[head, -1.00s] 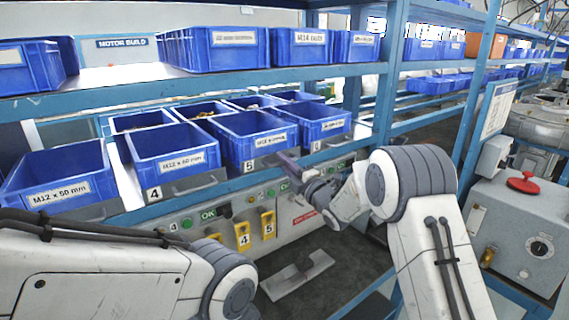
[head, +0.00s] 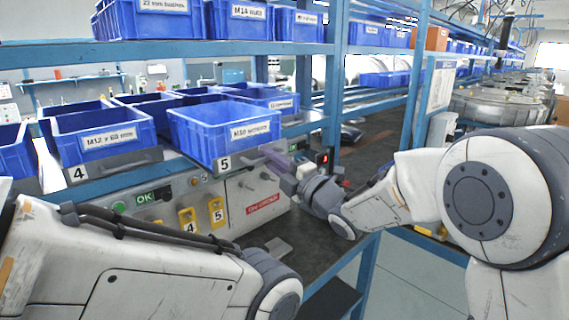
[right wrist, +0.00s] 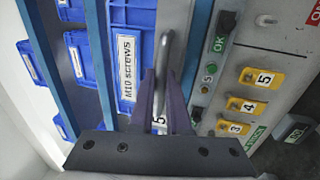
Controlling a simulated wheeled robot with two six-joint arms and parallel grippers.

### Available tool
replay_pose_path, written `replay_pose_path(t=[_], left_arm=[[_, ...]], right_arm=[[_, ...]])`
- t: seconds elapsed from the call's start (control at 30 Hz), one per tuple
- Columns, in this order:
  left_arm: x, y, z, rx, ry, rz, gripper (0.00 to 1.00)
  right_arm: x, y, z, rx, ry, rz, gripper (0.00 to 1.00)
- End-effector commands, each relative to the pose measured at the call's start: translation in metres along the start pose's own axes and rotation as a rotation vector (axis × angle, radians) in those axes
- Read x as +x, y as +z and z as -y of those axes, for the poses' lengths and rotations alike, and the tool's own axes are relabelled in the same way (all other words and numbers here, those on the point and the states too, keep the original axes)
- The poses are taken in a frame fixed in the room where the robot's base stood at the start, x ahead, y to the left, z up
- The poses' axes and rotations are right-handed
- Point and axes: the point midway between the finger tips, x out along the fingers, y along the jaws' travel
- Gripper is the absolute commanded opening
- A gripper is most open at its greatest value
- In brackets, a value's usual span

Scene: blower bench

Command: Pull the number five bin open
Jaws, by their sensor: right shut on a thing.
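The number five bin (head: 222,128) is a blue open-topped bin labelled M10 screws, with a "5" on the grey front strip below it. It stands out past the neighbouring bins toward me in the head view. In the right wrist view the bin (right wrist: 128,58) shows left of the fingers. My right gripper (head: 268,158) is at the right of the strip. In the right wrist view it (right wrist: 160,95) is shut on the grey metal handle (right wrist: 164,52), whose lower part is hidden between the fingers. My left gripper is outside the view; only my left arm shows.
The number four bin (head: 100,132) stands to the left. Yellow tags (head: 217,212) and a green OK light (head: 146,198) are on the panel below. The upper shelf (head: 200,48) holds more blue bins. A blue post (head: 418,70) stands right of the bins.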

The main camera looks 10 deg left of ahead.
Motion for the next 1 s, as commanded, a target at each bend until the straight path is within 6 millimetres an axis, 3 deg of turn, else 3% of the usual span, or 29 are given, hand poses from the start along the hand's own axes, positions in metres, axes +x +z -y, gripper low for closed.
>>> replay_pose_path(t=[0.2,0.53,0.57,0.6,1.0], left_arm=[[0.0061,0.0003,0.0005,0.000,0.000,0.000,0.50],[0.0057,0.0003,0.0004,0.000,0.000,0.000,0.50],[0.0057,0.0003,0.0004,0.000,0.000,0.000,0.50],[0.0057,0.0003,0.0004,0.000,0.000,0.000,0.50],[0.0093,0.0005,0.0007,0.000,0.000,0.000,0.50]], right_arm=[[-0.0005,-0.0109,0.0014,0.006,-0.003,-0.018,0.00],[-0.0002,-0.0117,0.0008,0.005,-0.003,-0.021,0.00],[-0.0002,-0.0117,0.0008,0.005,-0.003,-0.021,0.22],[-0.0001,-0.0117,0.0008,0.005,-0.003,-0.021,0.27],[-0.0090,-0.0108,0.0009,0.003,-0.001,-0.019,0.27]])
